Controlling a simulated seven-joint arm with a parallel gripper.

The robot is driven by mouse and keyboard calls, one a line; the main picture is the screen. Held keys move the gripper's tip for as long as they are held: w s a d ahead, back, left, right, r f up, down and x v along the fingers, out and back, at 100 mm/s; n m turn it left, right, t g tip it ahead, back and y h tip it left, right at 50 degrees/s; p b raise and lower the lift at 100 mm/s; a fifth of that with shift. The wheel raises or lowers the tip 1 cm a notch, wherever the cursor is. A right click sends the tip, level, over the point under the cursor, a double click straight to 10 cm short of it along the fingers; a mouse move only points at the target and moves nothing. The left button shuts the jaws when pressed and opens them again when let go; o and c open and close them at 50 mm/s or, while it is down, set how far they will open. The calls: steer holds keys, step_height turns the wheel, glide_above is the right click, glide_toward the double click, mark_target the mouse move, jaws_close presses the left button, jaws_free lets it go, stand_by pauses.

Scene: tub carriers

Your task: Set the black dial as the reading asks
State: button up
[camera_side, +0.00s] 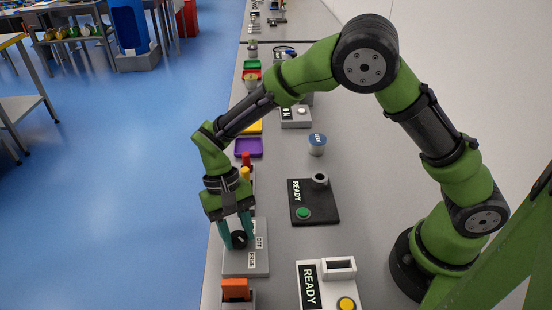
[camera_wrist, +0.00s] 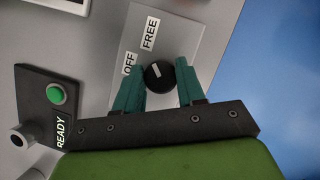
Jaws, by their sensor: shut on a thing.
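The black dial (camera_side: 239,239) sits on a grey plate (camera_side: 262,268) with the labels OFF and FREE. In the wrist view the dial (camera_wrist: 158,76) shows a short slanted white mark on its face. I cannot tell for sure which label the mark points at. The OFF label (camera_wrist: 130,62) is up and left of the dial, and the FREE label (camera_wrist: 150,33) is above it. My gripper (camera_side: 238,232) points down with its teal fingers on either side of the dial, shut on it. My gripper (camera_wrist: 159,84) also shows in the wrist view.
A black box (camera_side: 323,213) with a READY display and green button stands right of the plate. A white READY box (camera_side: 322,292) with a yellow button and an orange block (camera_side: 236,289) are nearer. A purple tray (camera_side: 249,148) and a blue-topped tub (camera_side: 317,146) stand farther back.

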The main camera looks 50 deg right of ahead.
steer(key=shift+m, duration=0.3)
steer(key=o, duration=1.1)
steer(key=shift+c, duration=0.2)
steer(key=v, duration=1.7)
steer(key=shift+s+d, duration=0.15)
steer(key=s+d+r+t, duration=0.3)
steer(key=s+d+t, duration=0.2)
steer(key=s+d, duration=0.3)
steer(key=s+d+r+t, duration=0.3)
steer(key=s+d+t, duration=0.3)
steer(key=s+d, duration=0.2)
steer(key=shift+s+d+t+y, duration=0.25)
steer(key=shift+d+t+y, duration=0.05)
